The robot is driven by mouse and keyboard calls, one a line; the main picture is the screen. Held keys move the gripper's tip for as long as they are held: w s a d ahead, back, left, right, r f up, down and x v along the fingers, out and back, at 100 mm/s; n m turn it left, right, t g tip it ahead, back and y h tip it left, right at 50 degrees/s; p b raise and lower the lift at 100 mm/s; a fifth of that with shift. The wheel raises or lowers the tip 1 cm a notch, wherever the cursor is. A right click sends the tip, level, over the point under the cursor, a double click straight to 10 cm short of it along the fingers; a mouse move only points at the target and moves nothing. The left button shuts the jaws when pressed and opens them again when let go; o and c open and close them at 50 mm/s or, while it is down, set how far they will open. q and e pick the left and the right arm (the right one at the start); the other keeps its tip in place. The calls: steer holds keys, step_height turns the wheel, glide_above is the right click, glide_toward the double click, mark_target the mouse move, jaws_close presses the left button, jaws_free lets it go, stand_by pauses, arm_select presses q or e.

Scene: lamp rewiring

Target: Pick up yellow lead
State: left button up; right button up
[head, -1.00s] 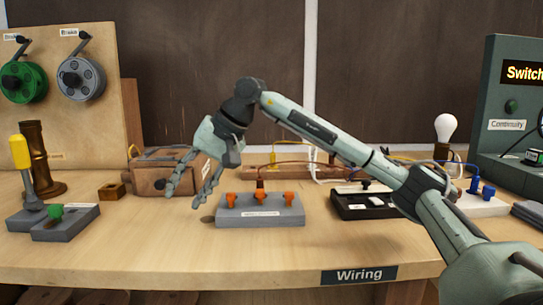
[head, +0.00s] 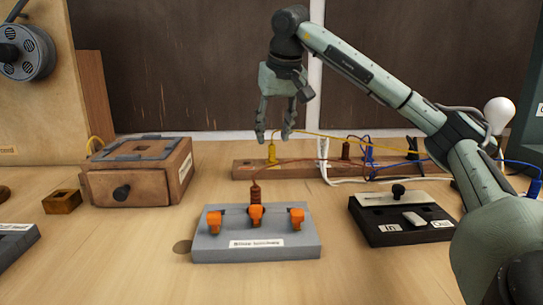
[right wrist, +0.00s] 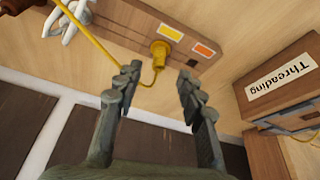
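The yellow lead (head: 271,153) has its plug end upright at the left part of a long wooden strip (head: 243,170) at the back of the bench. Its yellow cable runs off to the right behind the strip. In the right wrist view the yellow plug (right wrist: 160,50) stands on the strip by a yellow label, just beyond the fingertips. My right gripper (head: 274,137) points down above and around the plug's line, fingers apart; its open, empty fingers also show in the right wrist view (right wrist: 158,82). My left gripper is in neither view.
A grey block with orange terminals (head: 256,246) stands in front, a brown lead rising from it. A wooden drawer box (head: 138,178) is at left. A black switch tray (head: 400,235), blue leads (head: 368,153) and a bulb (head: 498,113) are at right. Bare bench lies in front.

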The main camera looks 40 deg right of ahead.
mark_target(273, 146)
steer(key=x, duration=0.5)
steer(key=shift+d+f, duration=0.15)
steer(key=shift+f, duration=0.05)
steer(key=shift+c, duration=0.2)
jaws_close()
